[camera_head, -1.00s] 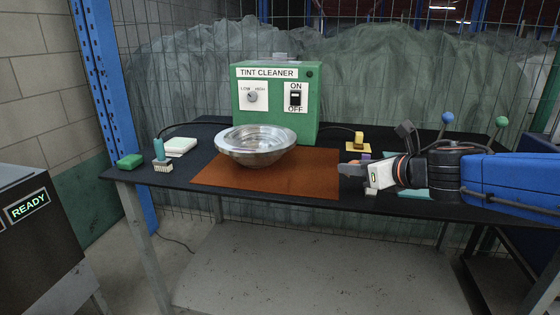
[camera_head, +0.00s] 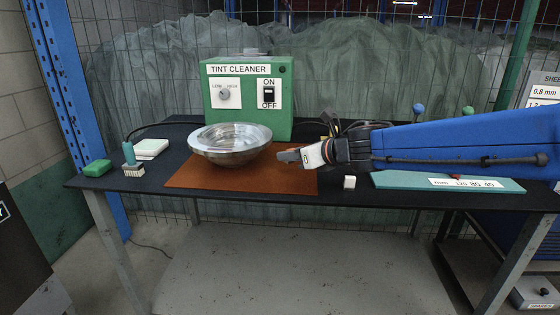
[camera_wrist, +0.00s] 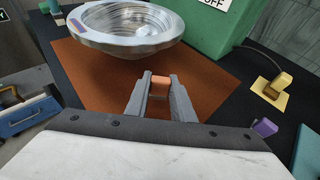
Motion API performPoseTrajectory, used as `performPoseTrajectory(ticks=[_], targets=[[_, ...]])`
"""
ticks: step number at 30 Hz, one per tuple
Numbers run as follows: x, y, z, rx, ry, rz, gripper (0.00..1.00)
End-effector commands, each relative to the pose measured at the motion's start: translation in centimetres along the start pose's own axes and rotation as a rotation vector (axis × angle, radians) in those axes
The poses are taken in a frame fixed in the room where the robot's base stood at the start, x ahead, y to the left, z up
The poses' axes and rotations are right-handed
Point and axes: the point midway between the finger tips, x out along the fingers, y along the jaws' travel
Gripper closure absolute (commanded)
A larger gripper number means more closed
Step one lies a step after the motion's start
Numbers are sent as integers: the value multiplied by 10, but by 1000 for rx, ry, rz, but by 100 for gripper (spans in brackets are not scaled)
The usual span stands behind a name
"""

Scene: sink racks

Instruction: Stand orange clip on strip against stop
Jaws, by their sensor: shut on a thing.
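My gripper (camera_head: 290,156) is above the right part of the brown mat, right of the metal bowl. In the wrist view my gripper (camera_wrist: 159,88) is shut on a small orange clip (camera_wrist: 160,82), whose end shows between the fingertips. In the head view I cannot make the clip out apart from the fingers. The teal strip (camera_head: 395,180) lies along the front right of the table, with a white number label (camera_head: 466,183) at its front. A small red piece (camera_head: 456,176) shows on the strip by the label; I cannot tell if it is the stop.
A metal bowl (camera_head: 230,144) stands on the brown mat (camera_head: 210,177) before the green tint cleaner (camera_head: 247,100). A yellow block (camera_wrist: 280,82) and purple block (camera_wrist: 265,127) lie on the table's right side.

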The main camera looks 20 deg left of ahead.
Motion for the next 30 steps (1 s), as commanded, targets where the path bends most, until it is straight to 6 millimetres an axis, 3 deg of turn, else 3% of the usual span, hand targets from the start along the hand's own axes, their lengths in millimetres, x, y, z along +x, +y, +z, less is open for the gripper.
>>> performPoseTrajectory(ticks=[4,14,24,30], targets=[[23,1,9,0,0,2,100],[45,0,18,-2,0,1,100],[54,0,-12,2,1,1,100],[56,0,-15,1,0,1,100]])
